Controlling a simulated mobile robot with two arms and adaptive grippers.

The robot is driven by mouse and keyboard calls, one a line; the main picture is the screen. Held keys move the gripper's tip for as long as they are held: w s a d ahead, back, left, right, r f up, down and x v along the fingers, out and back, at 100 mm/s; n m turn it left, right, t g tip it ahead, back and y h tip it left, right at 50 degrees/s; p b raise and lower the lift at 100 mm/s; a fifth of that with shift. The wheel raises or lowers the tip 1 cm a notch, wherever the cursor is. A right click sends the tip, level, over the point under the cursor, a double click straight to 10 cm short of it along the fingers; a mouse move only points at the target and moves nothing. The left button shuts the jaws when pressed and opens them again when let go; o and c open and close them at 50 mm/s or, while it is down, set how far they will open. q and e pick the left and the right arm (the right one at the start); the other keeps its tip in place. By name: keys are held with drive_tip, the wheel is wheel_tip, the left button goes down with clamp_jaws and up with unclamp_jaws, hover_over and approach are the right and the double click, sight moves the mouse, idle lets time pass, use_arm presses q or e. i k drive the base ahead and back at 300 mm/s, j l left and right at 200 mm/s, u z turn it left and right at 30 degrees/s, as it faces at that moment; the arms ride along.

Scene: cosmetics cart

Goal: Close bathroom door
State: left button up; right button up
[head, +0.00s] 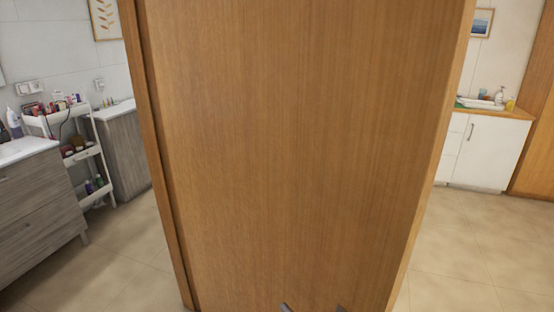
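A large brown wooden panel (300,150), which looks like the bathroom door standing open, fills the middle of the head view. A wooden frame or jamb strip (160,150) runs down its left side, and a lighter edge (434,150) runs down its right side. At the bottom edge of the picture a small grey piece (286,307) and a dark patch (341,308) show against the panel. They are cut off, and I cannot tell if they are door hardware. Neither of my grippers can be made out.
Left of the panel is the bathroom, with a grey wood vanity (40,205), a white cart (88,155) of cosmetics and a second grey cabinet (122,150). Right of it stands a white cabinet (487,155) with a wooden top. Beige tiled floor (470,245) is clear on the right.

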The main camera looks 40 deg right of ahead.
sight(306, 140)
drive_tip(key=k+l+u, duration=0.1)
drive_tip(key=l, duration=0.3)
drive_tip(key=k+l, duration=0.15)
drive_tip(key=l, duration=0.25)
drive_tip(key=k+l+u, duration=0.15)
drive_tip(key=l, duration=0.25)
drive_tip(key=k+l, duration=0.2)
drive_tip(key=l, duration=0.2)
drive_tip(key=k+l+u, duration=0.15)
drive_tip(key=l, duration=0.25)
drive_tip(key=i+l, duration=0.1)
drive_tip(key=l, duration=0.25)
drive_tip(key=i+l+u, duration=0.1)
drive_tip(key=l, duration=0.65)
drive_tip(key=i+u, duration=0.05)
